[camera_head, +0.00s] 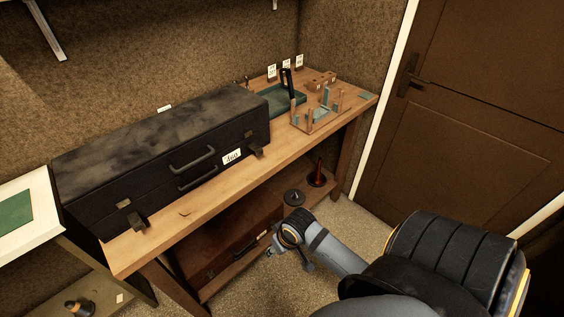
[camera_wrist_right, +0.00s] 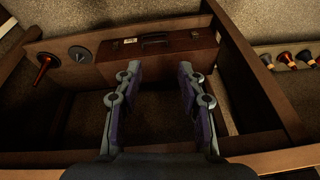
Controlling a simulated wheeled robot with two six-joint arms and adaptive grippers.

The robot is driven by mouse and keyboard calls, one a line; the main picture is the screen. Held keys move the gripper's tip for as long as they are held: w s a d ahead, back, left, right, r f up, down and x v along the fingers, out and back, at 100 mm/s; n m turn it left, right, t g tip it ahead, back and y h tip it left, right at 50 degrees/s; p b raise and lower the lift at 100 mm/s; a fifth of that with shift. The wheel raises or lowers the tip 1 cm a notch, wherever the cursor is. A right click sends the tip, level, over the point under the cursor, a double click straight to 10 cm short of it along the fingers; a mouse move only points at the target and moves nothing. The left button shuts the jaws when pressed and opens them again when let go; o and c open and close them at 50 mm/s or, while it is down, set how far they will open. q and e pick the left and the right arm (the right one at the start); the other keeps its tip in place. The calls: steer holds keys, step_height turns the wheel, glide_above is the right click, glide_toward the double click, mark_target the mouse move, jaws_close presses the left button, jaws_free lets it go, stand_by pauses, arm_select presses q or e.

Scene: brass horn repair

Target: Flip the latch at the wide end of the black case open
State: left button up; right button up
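The long black case (camera_head: 165,140) lies shut on the wooden bench, with two handles on its front. One latch (camera_head: 132,215) is on the front near its left end and another latch (camera_head: 254,149) is near its right end, beside a white tag. Both are small and dark; I cannot tell whether either is flipped open. My right gripper (camera_head: 280,243) is below and in front of the bench top, well away from both latches. In the right wrist view its fingers (camera_wrist_right: 157,75) are apart with nothing between them. My left gripper is not in view.
A brown case (camera_wrist_right: 157,55) lies on the lower shelf near a dark disc-shaped mute (camera_head: 294,197) and a red cone (camera_head: 317,174). A wooden rack (camera_head: 318,121) and green tray (camera_head: 289,97) occupy the bench's right end. Bare bench (camera_head: 225,185) runs before the black case.

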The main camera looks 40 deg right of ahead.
steer(key=f, duration=0.1)
steer(key=f+b, duration=0.1)
steer(key=f, duration=0.1)
steer(key=s+f+b, duration=0.1)
steer(key=f, duration=0.1)
steer(key=shift+d+f, duration=0.15)
steer(key=shift+d, duration=0.1)
steer(key=s+d+f+g+h, duration=0.1)
steer(key=s+d+f, duration=0.15)
steer(key=f, duration=0.75)
steer(key=s+d+f, duration=0.1)
steer(key=s+f, duration=0.2)
steer(key=f, duration=0.7)
steer(key=s+f+n+g, duration=0.1)
steer(key=s+f, duration=1.3)
steer(key=s, duration=0.5)
steer(key=shift+a, duration=0.15)
